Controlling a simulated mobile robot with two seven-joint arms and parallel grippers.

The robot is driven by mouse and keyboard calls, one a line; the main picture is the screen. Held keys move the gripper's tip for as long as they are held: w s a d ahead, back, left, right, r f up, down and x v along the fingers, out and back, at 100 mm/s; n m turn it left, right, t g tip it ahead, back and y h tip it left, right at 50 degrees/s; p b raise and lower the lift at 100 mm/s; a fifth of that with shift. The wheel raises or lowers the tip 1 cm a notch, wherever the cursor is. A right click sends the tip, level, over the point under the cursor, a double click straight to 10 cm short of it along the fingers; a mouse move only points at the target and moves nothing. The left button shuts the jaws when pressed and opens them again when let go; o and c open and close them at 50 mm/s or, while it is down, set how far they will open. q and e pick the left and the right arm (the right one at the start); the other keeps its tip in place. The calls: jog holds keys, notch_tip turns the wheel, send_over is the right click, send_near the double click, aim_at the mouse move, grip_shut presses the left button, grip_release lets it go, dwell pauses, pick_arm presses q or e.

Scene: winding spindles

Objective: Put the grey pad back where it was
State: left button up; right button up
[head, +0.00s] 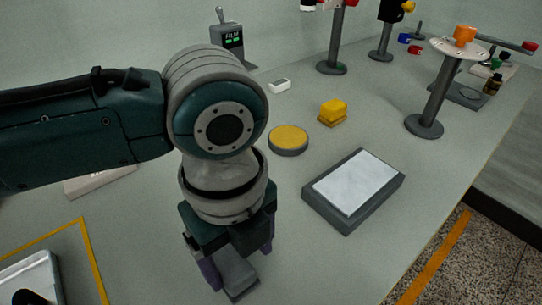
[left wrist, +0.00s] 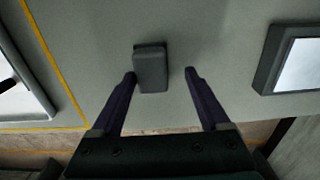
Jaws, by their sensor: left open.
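The grey pad (left wrist: 150,68) is a small dark grey block in the left wrist view. It appears between and just beyond the fingertips, nearer the left-hand finger. It also shows in the head view (head: 237,277), low down between the fingers and partly hidden by my gripper. My left gripper (left wrist: 160,75) is open and points down at the table, with its two purple fingers apart on either side of the pad. In the head view my left gripper (head: 236,268) is at the lower middle. I cannot tell whether a finger touches the pad. My right gripper is not in view.
A dark slab with a white top (head: 350,190) lies to the right. A round yellow-topped disc (head: 288,139) and yellow blocks (head: 333,111) are behind. A tray (head: 32,274) sits inside yellow tape at left. A stand (head: 430,105) rises at back right. The table's front right is clear.

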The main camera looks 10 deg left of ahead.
aim_at(241, 261)
pick_arm(q)
notch_tip(241, 261, up, 11)
jog(key=p, duration=0.2)
jog(key=s+d+f+n+t+h, duration=0.15)
jog(key=s+d+n+h, duration=0.3)
jog(key=n, duration=0.45)
jog(key=s+a+f+n+t+y, duration=0.1)
jog(key=s+a+n+y, duration=0.3)
jog(key=a+n, duration=1)
jog(key=s+t, duration=0.1)
jog(key=s, duration=0.2)
jog(key=shift+s+a+f+n, duration=0.15)
jog(key=shift+s+f+n, duration=0.05)
jog(key=shift+f+n, duration=0.15)
jog(key=shift+s, duration=0.1)
